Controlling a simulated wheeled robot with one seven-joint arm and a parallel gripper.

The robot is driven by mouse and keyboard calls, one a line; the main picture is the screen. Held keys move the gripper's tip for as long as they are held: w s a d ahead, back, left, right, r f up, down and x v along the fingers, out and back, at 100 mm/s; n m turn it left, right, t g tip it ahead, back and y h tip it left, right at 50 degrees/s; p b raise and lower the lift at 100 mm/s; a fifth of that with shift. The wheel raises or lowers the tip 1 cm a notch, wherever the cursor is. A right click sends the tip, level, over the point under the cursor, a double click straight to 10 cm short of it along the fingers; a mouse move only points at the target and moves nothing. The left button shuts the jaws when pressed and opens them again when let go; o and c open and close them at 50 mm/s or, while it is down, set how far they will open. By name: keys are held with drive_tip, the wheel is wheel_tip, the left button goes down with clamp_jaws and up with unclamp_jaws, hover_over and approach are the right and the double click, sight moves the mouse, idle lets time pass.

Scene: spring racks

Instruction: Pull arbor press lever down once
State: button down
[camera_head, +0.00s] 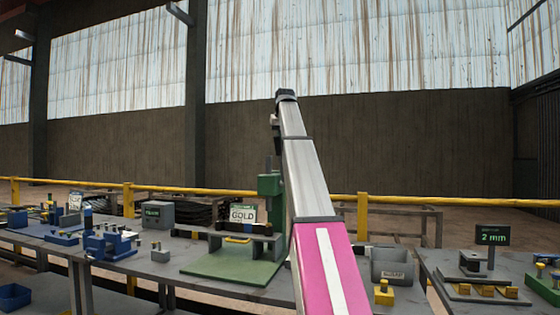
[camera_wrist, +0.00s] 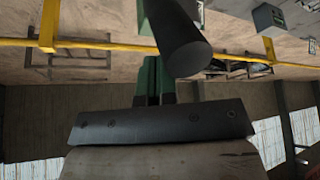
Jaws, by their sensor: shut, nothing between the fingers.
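The arbor press (camera_head: 270,190) is a green column on a flat green base plate, in the middle of the bench in the head view. A thin dark upright piece, perhaps its lever (camera_head: 268,162), rises at its top. My arm covers the press's right side. In the wrist view, which is upside down, a thick dark round bar (camera_wrist: 180,38) crosses close to the camera, perhaps the lever handle. Green metal of the press shows behind my gripper (camera_wrist: 154,98). My gripper is shut and empty, apart from the bar in the picture; its depth from the bar is unclear.
A GOLD sign (camera_head: 243,214) stands beside the press. Blue fixtures (camera_head: 108,243) and a grey box (camera_head: 160,213) sit to the left. A grey bin (camera_head: 392,268) is right of my arm. A yellow rail (camera_head: 460,201) runs behind the benches.

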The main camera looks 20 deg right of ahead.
sight(278, 147)
drive_tip(key=shift+s+a+f, duration=0.55)
drive_tip(key=shift+s+f, duration=0.05)
drive_tip(key=shift+s, duration=0.2)
drive_tip(key=shift+s+a+f, duration=0.5)
drive_tip(key=shift+s+f, duration=0.05)
drive_tip(key=shift+s, duration=0.2)
drive_tip(key=shift+s+a+f, duration=0.4)
drive_tip(key=shift+s+f, duration=0.2)
drive_tip(key=shift+f, duration=0.1)
drive_tip(key=shift+s+a+f, duration=0.35)
drive_tip(key=shift+s+f, duration=0.2)
drive_tip(key=shift+f, duration=0.1)
drive_tip(key=shift+s+a+f, duration=0.1)
drive_tip(key=shift+f, duration=0.1)
drive_tip(key=f, duration=0.1)
drive_tip(key=s+a+f, duration=0.1)
drive_tip(key=s+f, duration=0.1)
drive_tip(key=shift+a+f, duration=0.15)
drive_tip(key=shift+f, duration=0.2)
